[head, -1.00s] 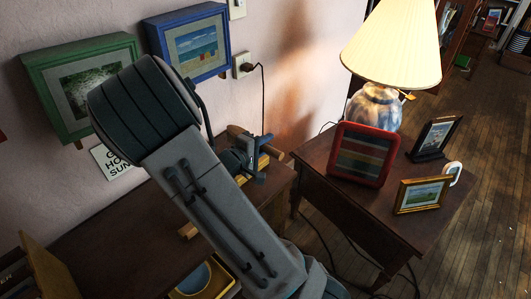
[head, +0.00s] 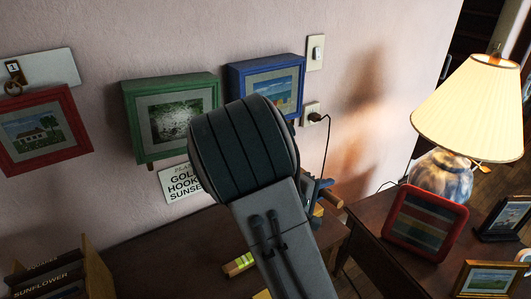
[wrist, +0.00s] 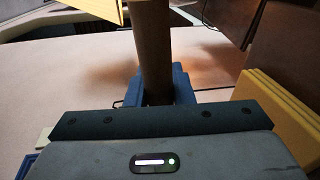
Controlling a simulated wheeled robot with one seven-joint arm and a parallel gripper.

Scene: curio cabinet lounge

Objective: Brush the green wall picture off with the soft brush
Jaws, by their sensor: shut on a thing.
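The green wall picture (head: 172,118) hangs on the pink wall, left of the blue picture. Its face is mostly clear, with my arm just at its right. My gripper (wrist: 154,88) is shut on a brown, round wooden handle, which I take to be the soft brush (wrist: 153,50). In the head view my gripper is mostly hidden behind my arm, right of and below the green picture and apart from it. A bit of the brush's wood (head: 333,198) shows there. I cannot make out its bristles.
A blue picture (head: 268,88) and a red picture (head: 42,130) hang on either side. A sign (head: 181,184) hangs below. A plugged-in cord (head: 326,150) runs down the wall. Right, a side table holds a lamp (head: 468,105), a red frame (head: 426,222) and small frames. Books (head: 50,280) stand lower left.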

